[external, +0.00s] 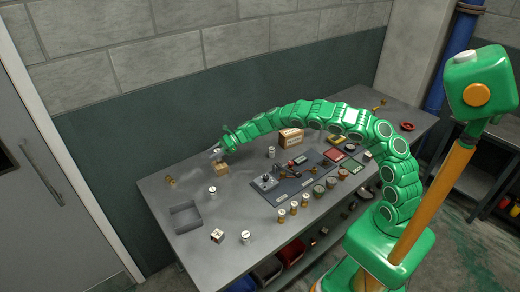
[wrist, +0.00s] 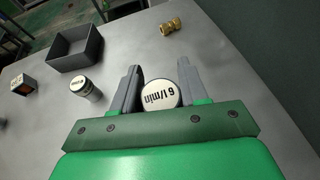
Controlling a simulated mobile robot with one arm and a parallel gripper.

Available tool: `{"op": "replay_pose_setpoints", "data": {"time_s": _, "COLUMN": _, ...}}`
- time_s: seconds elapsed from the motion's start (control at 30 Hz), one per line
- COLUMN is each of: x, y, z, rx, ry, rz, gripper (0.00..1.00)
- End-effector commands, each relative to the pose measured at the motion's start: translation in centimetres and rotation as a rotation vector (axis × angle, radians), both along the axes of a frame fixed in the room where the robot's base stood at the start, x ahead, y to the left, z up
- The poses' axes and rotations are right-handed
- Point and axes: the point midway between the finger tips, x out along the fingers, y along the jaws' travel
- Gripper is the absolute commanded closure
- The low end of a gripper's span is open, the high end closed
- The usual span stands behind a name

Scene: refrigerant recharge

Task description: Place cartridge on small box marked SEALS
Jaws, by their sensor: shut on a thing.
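My gripper (wrist: 159,72) is shut on a cartridge (wrist: 161,96) with a round white top marked "6 l/min", held between the two grey fingers in the wrist view. In the external view my gripper (external: 216,153) is at the far left end of the green arm, above a small brown box (external: 221,170) near the back of the table. I cannot read that box's marking, and it does not show in the wrist view. I cannot tell whether the cartridge touches the box.
A white-topped canister (external: 212,190), a brass fitting (external: 170,181), a grey open tray (external: 186,218) and a small cube (external: 217,235) stand to the left and front. A larger box (external: 291,138) and a fixture board (external: 296,178) are to the right.

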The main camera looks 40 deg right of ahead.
Motion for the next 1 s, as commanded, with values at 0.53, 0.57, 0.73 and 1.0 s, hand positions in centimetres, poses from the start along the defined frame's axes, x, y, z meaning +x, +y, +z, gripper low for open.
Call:
{"op": "replay_pose_setpoints", "data": {"time_s": 0.53, "x": 0.0, "y": -0.1, "z": -2.4, "rx": -0.001, "ry": 0.002, "rz": -0.002, "gripper": 0.90}}
{"op": "replay_pose_setpoints", "data": {"time_s": 0.57, "x": 0.0, "y": -0.1, "z": -2.4, "rx": -0.001, "ry": 0.001, "rz": -0.003, "gripper": 0.90}}
{"op": "replay_pose_setpoints", "data": {"time_s": 0.73, "x": 0.0, "y": -0.1, "z": -2.4, "rx": -0.002, "ry": 0.002, "rz": -0.002, "gripper": 0.32}}
{"op": "replay_pose_setpoints", "data": {"time_s": 1.0, "x": 0.0, "y": 0.0, "z": -2.4, "rx": -0.002, "ry": 0.002, "rz": -0.002, "gripper": 0.31}}
